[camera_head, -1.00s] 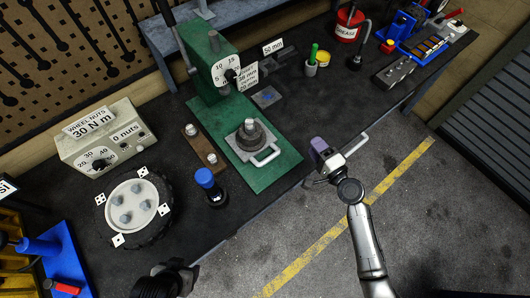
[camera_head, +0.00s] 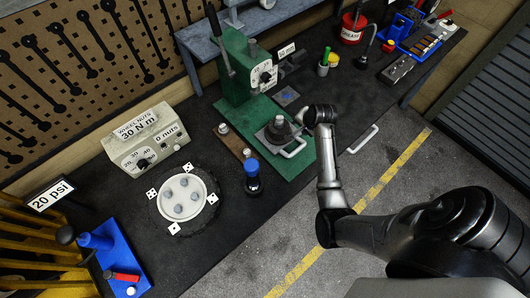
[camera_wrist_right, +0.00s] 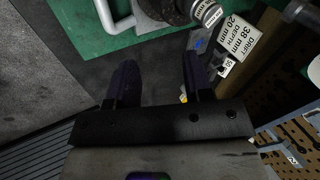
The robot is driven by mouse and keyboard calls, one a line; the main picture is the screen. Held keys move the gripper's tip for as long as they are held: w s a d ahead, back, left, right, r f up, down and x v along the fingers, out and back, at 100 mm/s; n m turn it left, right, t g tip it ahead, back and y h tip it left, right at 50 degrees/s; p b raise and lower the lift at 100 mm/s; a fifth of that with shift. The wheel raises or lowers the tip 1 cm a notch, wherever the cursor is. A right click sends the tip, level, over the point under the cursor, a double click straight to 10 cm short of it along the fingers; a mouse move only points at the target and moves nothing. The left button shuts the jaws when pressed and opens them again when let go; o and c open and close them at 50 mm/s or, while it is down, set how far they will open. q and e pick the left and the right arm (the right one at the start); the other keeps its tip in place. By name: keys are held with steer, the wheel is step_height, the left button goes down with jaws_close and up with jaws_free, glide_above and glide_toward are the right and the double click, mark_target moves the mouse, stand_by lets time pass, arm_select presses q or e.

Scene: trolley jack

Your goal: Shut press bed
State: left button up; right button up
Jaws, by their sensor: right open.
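The press bed (camera_head: 266,139) is a grey plate with a pale handle (camera_head: 294,152) at its front, pulled out over the green base of the press (camera_head: 236,68). A dark round part (camera_head: 279,128) stands on the bed. My right gripper (camera_head: 308,118) is just right of the round part and the handle, apparently above the bed's right side. In the right wrist view its two dark fingers (camera_wrist_right: 160,66) are apart with nothing between them. The handle (camera_wrist_right: 143,22) and round part lie beyond the fingertips there. My left gripper is not in view.
A wheel (camera_head: 183,197) lies further left. A second pale handle (camera_head: 363,139) sits at the bench's front edge.

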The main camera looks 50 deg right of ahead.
mark_target(297, 150)
steer(key=s+a+f+m+g+y, duration=0.1)
steer(key=s+a+f+m+g, duration=0.1)
steer(key=s+g, duration=0.15)
steer(key=shift+t, duration=0.25)
steer(key=f, duration=0.4)
steer(key=w+f, duration=0.1)
steer(key=f, duration=0.3)
steer(key=w+f, duration=0.1)
steer(key=f, duration=0.4)
steer(key=shift+d, duration=0.35)
steer(key=shift+w, duration=0.1)
jaws_close()
